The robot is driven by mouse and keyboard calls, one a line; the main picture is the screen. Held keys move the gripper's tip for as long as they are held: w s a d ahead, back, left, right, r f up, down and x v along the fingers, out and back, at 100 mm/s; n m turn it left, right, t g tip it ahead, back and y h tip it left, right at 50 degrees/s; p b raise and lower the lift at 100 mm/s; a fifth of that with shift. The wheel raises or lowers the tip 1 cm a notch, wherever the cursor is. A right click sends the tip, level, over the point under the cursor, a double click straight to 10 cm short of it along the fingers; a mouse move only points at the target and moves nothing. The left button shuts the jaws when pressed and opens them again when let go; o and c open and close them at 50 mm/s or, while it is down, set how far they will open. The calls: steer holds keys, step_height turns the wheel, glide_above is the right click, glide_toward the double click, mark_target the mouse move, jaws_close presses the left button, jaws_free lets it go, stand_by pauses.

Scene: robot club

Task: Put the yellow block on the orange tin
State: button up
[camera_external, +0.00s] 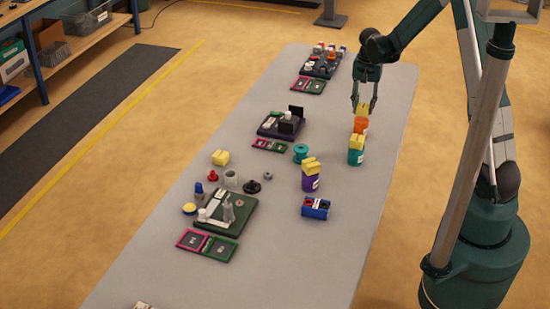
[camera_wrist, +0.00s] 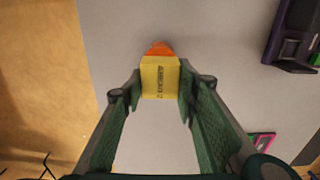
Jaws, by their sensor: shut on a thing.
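My gripper (camera_external: 364,100) points down over the far right part of the table and is shut on a yellow block (camera_external: 362,108). In the wrist view the block (camera_wrist: 160,78) sits between the two green fingers (camera_wrist: 160,88), with dark print on its face. The orange tin (camera_external: 361,126) stands upright directly below the block. In the wrist view a sliver of the orange tin (camera_wrist: 160,48) shows past the block, which hides the rest. The block is at the tin's top; I cannot tell whether it rests on it or is just above.
A purple tin (camera_external: 310,182), also topped with yellow, stands nearer. The table's right edge is near; the near right tabletop is clear.

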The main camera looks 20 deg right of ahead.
mark_target(363, 112)
steer(key=shift+f, duration=1.4)
steer(key=shift+f, duration=0.15)
steer(key=o, duration=0.9)
steer(key=shift+r, duration=0.2)
steer(key=shift+r, duration=6)
